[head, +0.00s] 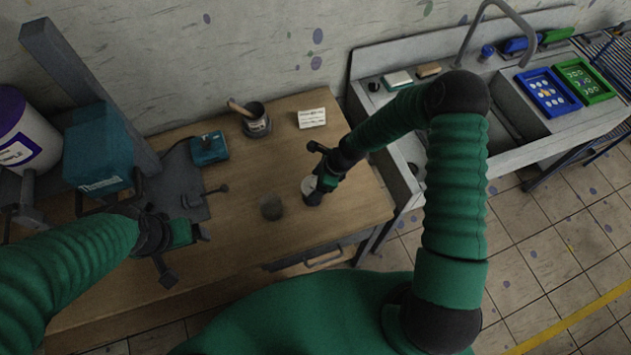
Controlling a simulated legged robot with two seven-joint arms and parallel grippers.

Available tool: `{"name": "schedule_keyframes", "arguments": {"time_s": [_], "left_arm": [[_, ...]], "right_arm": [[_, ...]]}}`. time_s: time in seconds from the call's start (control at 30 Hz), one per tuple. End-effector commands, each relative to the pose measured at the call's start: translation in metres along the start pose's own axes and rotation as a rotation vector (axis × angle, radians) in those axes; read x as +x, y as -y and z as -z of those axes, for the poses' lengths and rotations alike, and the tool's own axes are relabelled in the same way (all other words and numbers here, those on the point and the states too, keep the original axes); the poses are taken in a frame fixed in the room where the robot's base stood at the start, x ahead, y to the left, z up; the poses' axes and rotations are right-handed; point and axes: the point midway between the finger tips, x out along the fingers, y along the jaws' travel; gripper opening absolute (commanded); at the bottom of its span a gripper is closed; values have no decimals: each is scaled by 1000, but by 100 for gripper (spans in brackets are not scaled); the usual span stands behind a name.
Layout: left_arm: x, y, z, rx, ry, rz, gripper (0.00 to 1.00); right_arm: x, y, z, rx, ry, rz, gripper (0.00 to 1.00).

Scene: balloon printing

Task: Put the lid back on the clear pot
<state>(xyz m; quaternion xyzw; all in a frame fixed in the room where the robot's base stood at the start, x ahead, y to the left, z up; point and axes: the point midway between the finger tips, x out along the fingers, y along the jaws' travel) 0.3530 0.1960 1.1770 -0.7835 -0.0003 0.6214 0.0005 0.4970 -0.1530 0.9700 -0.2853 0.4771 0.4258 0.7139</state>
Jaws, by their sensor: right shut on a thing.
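The clear pot (271,207) is a small, dark-looking see-through cup standing on the wooden table, left of my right gripper. My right gripper (316,176) is shut on a small round pale thing (308,185), which looks like the lid. It is to the right of the pot and apart from it; its height above the table is hard to tell. The gripper's fingers partly hide it. My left gripper (186,256) is open and empty over the table's front left part.
A grey press stand (80,75) with a teal box (98,150) stands at the left. A small teal box (208,148), a dark pot with a wooden tool (257,124) and a white card (312,118) are at the back. A sink (505,120) is at right.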

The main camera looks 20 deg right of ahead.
Motion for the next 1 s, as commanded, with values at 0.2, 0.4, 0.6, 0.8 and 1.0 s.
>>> {"name": "schedule_keyframes", "arguments": {"time_s": [0.2,0.4,0.6,0.8,1.0], "left_arm": [[0,0,0,0,0,0,85],[0,0,0,0,0,0,85],[0,0,0,0,0,0,85],[-1,0,0,0,0,0,85],[-14,0,3,0,0,0,85]], "right_arm": [[0,0,0,0,0,0,83],[0,0,0,0,0,0,98],[0,0,0,0,0,0,100],[-1,0,-1,0,0,0,100],[-15,0,-6,-1,0,0,100]]}}
